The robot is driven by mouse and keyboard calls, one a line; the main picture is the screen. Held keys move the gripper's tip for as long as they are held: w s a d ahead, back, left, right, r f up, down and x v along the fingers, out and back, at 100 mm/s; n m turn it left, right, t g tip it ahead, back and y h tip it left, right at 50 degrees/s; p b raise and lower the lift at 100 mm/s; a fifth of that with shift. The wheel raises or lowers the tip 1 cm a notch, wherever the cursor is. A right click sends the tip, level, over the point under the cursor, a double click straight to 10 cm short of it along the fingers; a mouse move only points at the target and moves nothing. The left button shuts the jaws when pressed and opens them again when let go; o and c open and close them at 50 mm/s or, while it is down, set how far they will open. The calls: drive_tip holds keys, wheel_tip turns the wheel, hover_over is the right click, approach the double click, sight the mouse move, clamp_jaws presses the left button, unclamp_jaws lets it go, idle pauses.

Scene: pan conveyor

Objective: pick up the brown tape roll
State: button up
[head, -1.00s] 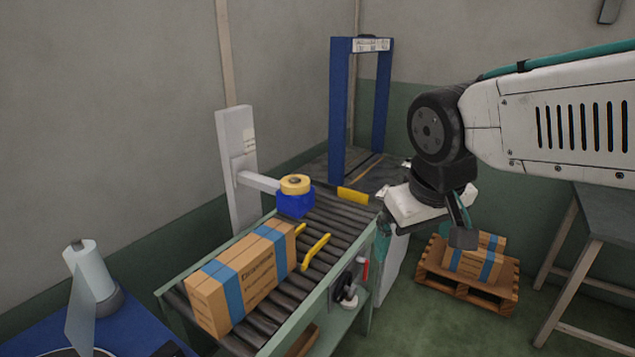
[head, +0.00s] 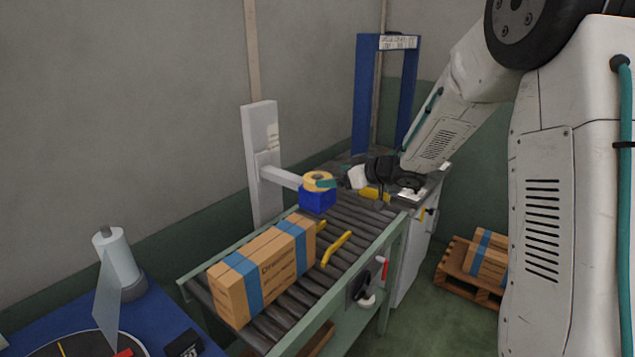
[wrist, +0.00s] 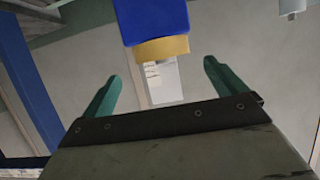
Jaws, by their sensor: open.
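The tape roll (head: 316,176), yellow-tan with a pale top, lies flat on the blue block (head: 318,200) at the end of a grey arm by the conveyor. My gripper (head: 330,183) is open and close at the roll's right side in the head view, with a teal finger overlapping the roll's edge. In the wrist view, the roll (wrist: 163,48) shows next to the blue block (wrist: 155,20), at the top centre. It lies just beyond my open fingertips (wrist: 162,72), in line with the gap between them. I cannot tell whether a finger touches it.
A taped cardboard box (head: 262,268) stands on the roller conveyor (head: 345,222), near yellow guides (head: 337,248). A grey post (head: 264,165) rises behind the block. A blue frame (head: 366,100) stands at the back; a pallet (head: 468,283) with a box sits at right.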

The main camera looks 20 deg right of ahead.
sight(321, 177)
drive_tip(key=x, duration=0.7)
drive_tip(key=shift+a+r, duration=0.1)
drive_tip(key=shift+a, duration=0.1)
drive_tip(key=c, duration=1.1)
